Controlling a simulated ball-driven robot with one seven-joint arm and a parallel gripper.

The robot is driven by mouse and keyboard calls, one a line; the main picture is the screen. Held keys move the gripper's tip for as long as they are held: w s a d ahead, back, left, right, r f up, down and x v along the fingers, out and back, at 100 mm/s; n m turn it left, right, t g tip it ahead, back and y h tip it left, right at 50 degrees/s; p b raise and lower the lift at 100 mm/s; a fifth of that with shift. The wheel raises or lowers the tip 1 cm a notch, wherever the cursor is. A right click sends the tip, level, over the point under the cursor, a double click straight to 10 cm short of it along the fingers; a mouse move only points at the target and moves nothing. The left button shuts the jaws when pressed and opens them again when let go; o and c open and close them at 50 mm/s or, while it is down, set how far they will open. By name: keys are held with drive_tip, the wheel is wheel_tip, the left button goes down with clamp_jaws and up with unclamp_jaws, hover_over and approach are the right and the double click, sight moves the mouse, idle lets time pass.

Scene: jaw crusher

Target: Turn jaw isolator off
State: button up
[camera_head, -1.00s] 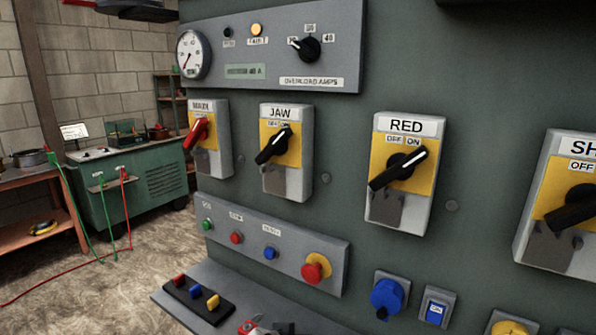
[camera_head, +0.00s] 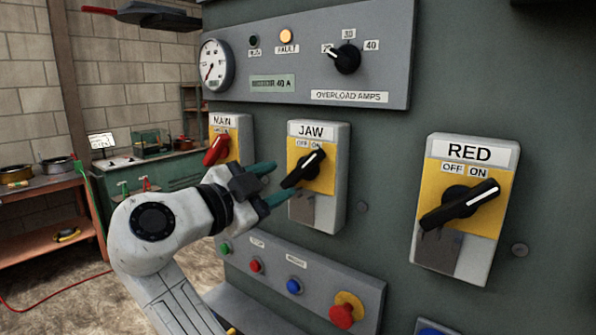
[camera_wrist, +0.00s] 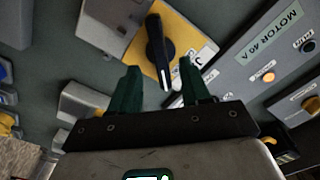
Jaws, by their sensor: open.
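The jaw isolator (camera_head: 325,201) is a grey box with a yellow plate labelled JAW, OFF and ON. Its black rotary handle (camera_head: 310,163) tilts with its white-marked end up and right, toward ON. My gripper (camera_head: 277,182) is open, just left of the handle, its two green fingers pointing at it. In the wrist view my gripper (camera_wrist: 158,66) has one finger either side of the lower part of the black handle (camera_wrist: 157,48). The handle lies at or just beyond the fingertips; I cannot tell whether they touch.
The main isolator (camera_head: 218,150) with a red handle is at left, partly behind my gripper. The red isolator (camera_head: 460,205) is at right. Below is a button strip with a red emergency stop (camera_head: 342,315). Above is the overload panel with a lit orange fault lamp (camera_head: 286,36).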

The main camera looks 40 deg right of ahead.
sight(295, 175)
drive_tip(key=d, duration=0.3)
drive_tip(key=w+d+p, duration=0.1)
drive_tip(key=d, duration=0.2)
drive_tip(key=shift+w+d, duration=0.15)
drive_tip(key=shift+d, duration=0.2)
drive_tip(key=shift+c, duration=0.3)
clamp_jaws()
